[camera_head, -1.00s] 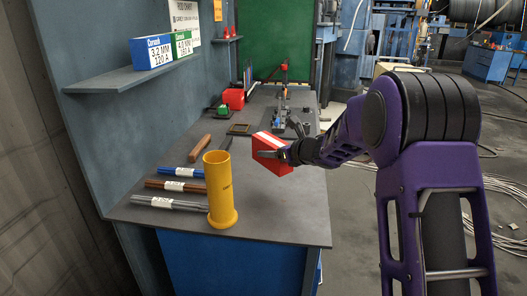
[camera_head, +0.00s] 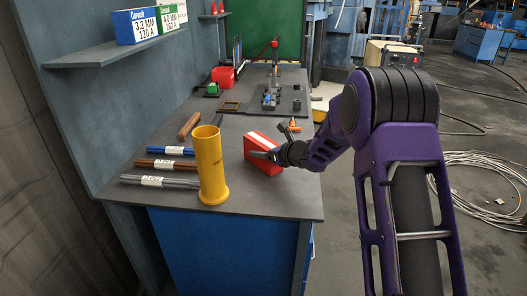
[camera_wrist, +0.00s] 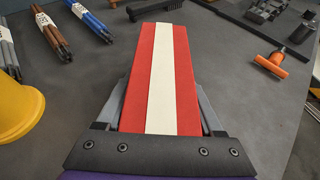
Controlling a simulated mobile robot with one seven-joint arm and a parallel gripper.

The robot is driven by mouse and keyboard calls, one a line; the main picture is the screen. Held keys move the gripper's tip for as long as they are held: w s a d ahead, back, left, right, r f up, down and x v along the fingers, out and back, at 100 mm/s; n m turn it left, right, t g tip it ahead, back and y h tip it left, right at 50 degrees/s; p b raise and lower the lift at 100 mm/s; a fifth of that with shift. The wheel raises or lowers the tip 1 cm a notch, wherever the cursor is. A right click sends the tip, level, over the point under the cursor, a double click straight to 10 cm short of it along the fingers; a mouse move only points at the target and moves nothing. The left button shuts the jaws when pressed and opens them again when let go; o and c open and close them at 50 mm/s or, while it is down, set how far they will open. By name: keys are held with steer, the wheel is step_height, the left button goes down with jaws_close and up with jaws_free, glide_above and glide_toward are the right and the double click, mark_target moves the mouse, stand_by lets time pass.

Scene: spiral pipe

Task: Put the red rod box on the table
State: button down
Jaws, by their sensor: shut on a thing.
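The red rod box (camera_head: 262,151) has a white stripe along it. My gripper (camera_head: 272,156) is shut on it, with one finger on each side in the wrist view (camera_wrist: 163,110). In that view the box (camera_wrist: 135,75) points away from me over the grey table (camera_wrist: 245,95). In the head view the box is over the right part of the table (camera_head: 225,205), to the right of the yellow tube. Its underside is hidden, so I cannot tell whether it touches the tabletop.
A yellow tube (camera_head: 210,165) stands upright left of the box. Blue, brown and grey rod bundles (camera_head: 160,182) lie at the left. An orange-handled tool (camera_wrist: 270,64) lies right of the box. A blue-and-white box (camera_head: 134,26) and a green one stand on the wall shelf (camera_head: 110,55).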

jaws_free()
steer(key=shift+r, duration=0.1)
steer(key=v, duration=1.2)
steer(key=shift+d, duration=0.1)
